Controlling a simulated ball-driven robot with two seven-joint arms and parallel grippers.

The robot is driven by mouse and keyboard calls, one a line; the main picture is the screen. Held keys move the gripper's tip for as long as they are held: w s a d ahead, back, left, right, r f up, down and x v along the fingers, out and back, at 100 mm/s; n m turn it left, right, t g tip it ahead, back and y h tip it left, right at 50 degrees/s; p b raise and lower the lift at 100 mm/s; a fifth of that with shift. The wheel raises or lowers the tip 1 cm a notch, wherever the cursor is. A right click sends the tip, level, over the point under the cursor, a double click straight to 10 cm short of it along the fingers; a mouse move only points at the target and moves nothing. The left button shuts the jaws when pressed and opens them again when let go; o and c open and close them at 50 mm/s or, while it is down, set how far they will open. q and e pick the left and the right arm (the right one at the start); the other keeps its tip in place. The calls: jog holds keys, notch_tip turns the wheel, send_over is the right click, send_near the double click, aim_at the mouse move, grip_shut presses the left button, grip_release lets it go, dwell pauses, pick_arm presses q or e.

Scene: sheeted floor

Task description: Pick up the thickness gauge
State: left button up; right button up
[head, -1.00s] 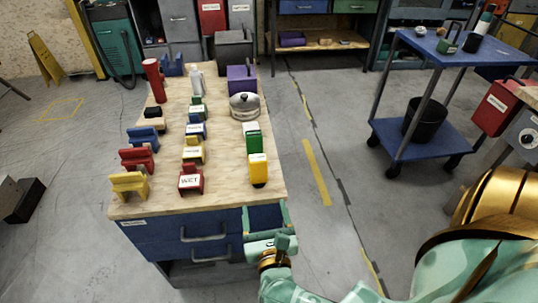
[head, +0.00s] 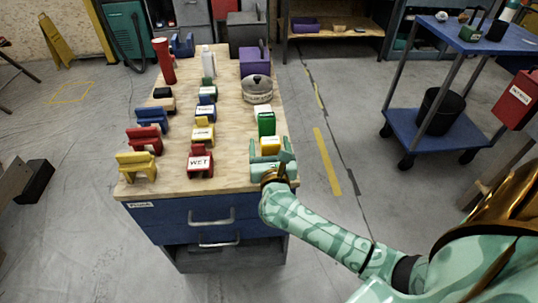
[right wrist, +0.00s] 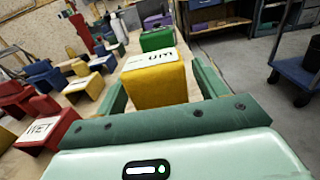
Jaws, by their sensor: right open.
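A yellow block-shaped gauge (head: 270,145) with a white label ending in "um" stands near the front right corner of the wooden bench top; it looks like the thickness gauge. In the right wrist view the yellow gauge (right wrist: 157,82) stands between the two green fingers. My right gripper (head: 271,166) is open, at the near side of the gauge, one finger on each side. A gap shows beside the right finger; contact on the left is hard to tell. The gripper hides the gauge's lower part in the head view. My left gripper is not in view.
A green block (head: 266,122) stands just behind the gauge, with a round grey pot (head: 257,90) beyond. A red "WET" block (head: 200,161) and several coloured blocks stand to the left. The bench top (head: 234,160) is bare between them. A blue cart (head: 435,125) stands right.

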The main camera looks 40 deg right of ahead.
jog(key=shift+w+d+r, duration=0.1)
jog(key=shift+w, duration=0.05)
jog(key=c, duration=1.1)
jog(key=shift+r, duration=0.1)
jog(key=shift+c, duration=0.2)
